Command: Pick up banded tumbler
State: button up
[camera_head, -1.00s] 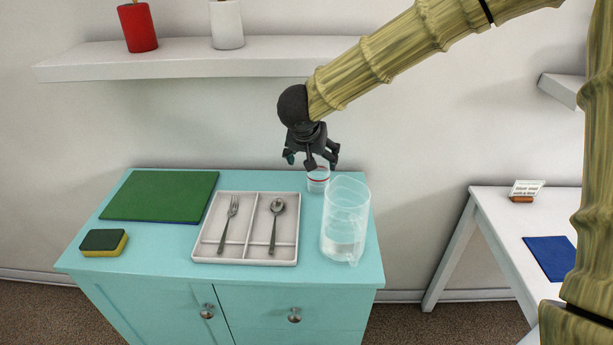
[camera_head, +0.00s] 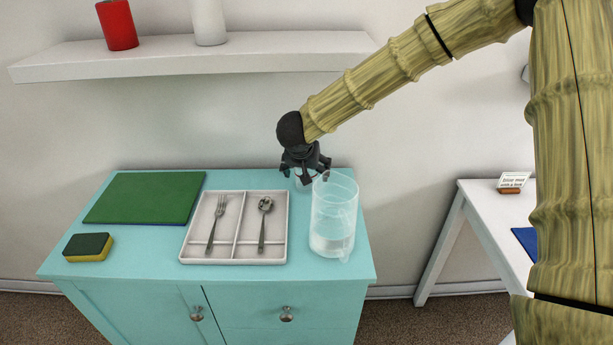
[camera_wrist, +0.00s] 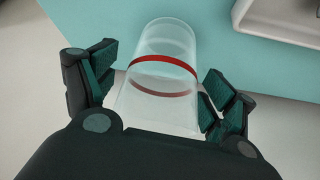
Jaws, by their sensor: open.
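The banded tumbler (camera_wrist: 165,70) is a clear cup with a red band, standing between my gripper's open fingers in the wrist view. In the head view the tumbler (camera_head: 303,184) is mostly hidden under my gripper (camera_head: 305,176), at the back right of the turquoise cabinet top. My gripper (camera_wrist: 155,95) is open, with one finger to each side of the tumbler; a gap shows at the left finger, and the right finger is close to its wall. I cannot tell whether that finger touches it.
A clear jug (camera_head: 333,215) stands just in front and right of the tumbler. A cutlery tray (camera_head: 235,254) with fork and spoon lies to the left. A green board (camera_head: 145,197) and a sponge (camera_head: 88,247) are farther left. A shelf (camera_head: 190,58) hangs above.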

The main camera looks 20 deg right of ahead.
jog(key=shift+r, duration=0.1)
jog(key=shift+c, duration=0.3)
jog(key=c, duration=1.2)
